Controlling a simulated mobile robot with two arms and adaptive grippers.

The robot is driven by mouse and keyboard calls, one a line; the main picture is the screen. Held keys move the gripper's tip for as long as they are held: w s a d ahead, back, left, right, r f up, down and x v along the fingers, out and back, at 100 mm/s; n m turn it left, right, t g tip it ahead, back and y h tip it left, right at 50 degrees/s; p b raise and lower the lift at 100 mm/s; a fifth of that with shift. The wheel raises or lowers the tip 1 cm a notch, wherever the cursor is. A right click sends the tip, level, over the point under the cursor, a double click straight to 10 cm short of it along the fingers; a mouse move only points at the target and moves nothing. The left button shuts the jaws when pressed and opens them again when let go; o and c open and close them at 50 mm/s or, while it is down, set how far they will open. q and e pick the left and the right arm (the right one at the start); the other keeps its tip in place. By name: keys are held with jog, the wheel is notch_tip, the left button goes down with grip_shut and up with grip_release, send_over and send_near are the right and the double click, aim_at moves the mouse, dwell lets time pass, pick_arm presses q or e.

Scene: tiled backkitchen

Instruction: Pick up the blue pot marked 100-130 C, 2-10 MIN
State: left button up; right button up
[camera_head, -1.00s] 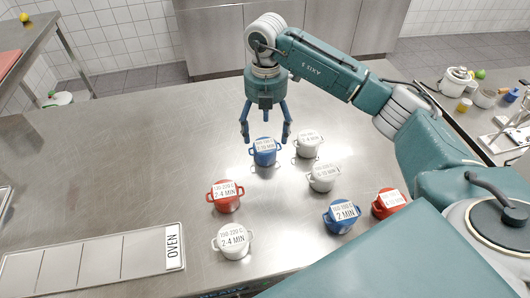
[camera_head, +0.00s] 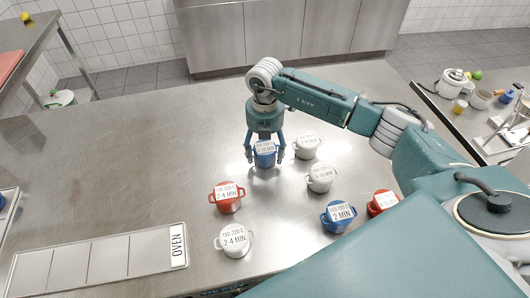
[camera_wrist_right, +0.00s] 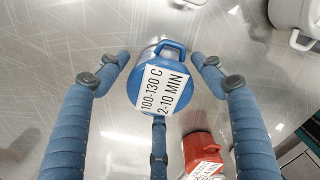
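The blue pot (camera_head: 265,158) stands on the steel table, at the back of the group of pots. In the right wrist view the pot (camera_wrist_right: 178,68) shows its white label, reading 100-130 C, 2-10 MIN, and one loop handle toward the top. My right gripper (camera_head: 265,157) is open, with its fingers lowered around the pot. In the right wrist view the blue fingers (camera_wrist_right: 160,75) spread on both sides and below the pot, with gaps at the sides. I cannot tell whether the lower finger touches it. My left gripper is not in view.
White pots (camera_head: 306,146) and (camera_head: 320,178) stand close on the right. A red pot (camera_head: 228,196), a white pot (camera_head: 234,240), another blue pot (camera_head: 338,216) and a red pot (camera_head: 381,202) stand nearer. A tray marked OVEN (camera_head: 106,256) lies front left. The table's left middle is clear.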

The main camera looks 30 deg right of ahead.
jog(key=c, duration=0.8)
jog(key=shift+c, duration=1.1)
jog(key=shift+r, duration=0.15)
